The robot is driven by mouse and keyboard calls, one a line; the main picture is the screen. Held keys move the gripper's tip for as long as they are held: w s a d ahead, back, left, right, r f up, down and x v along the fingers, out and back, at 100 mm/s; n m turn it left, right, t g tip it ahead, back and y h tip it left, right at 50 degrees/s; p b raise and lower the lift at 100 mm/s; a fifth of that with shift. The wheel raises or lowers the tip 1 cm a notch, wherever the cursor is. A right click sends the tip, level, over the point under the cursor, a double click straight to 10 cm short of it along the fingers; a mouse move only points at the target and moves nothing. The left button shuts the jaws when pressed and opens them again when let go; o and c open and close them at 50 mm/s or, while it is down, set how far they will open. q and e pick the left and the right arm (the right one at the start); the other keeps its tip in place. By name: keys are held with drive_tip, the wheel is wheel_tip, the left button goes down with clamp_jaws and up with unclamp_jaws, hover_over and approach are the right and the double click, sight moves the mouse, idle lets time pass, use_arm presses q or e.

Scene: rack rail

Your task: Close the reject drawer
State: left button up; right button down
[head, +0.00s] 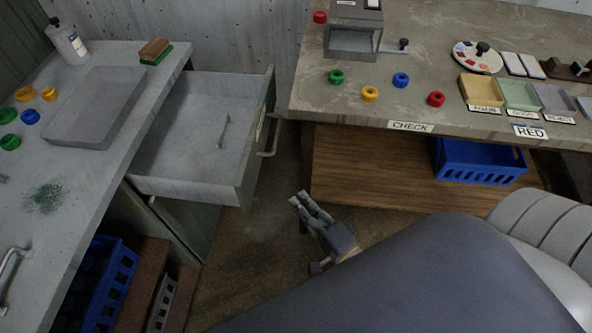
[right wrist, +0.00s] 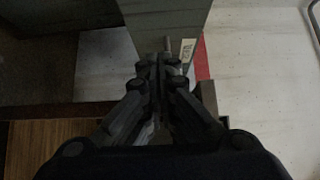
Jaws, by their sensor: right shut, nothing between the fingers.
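The drawer (head: 185,185) stands pulled out from the left counter, its grey inside exposed. Its green-grey front faces right and carries a metal bar handle (head: 269,137) and a pale label. My right gripper (head: 299,198) is shut and empty, in the gap between the counters, lower in the picture than the handle and apart from it. In the right wrist view the shut fingertips (right wrist: 160,62) point at the dark drawer front (right wrist: 165,20). The label (right wrist: 187,50) shows just beyond them, but its text is not readable. Contact there cannot be told. My left gripper is not in view.
The left counter (head: 100,150) holds a bottle, a brush, a grey slab and several coloured rings. The right counter (head: 330,105) holds rings, trays and a grey box above a wooden shelf. Blue crates (head: 478,163) sit below both counters. Floor shows between them.

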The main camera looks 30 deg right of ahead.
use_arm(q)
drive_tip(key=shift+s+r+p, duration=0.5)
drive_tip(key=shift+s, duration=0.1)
use_arm(e)
drive_tip(key=shift+w+a, duration=0.8)
drive_tip(key=shift+w, duration=0.75)
drive_tip(key=shift+w+a, duration=0.8)
drive_tip(key=shift+w, duration=0.8)
drive_tip(key=shift+w+a, duration=0.8)
drive_tip(key=shift+w, duration=0.75)
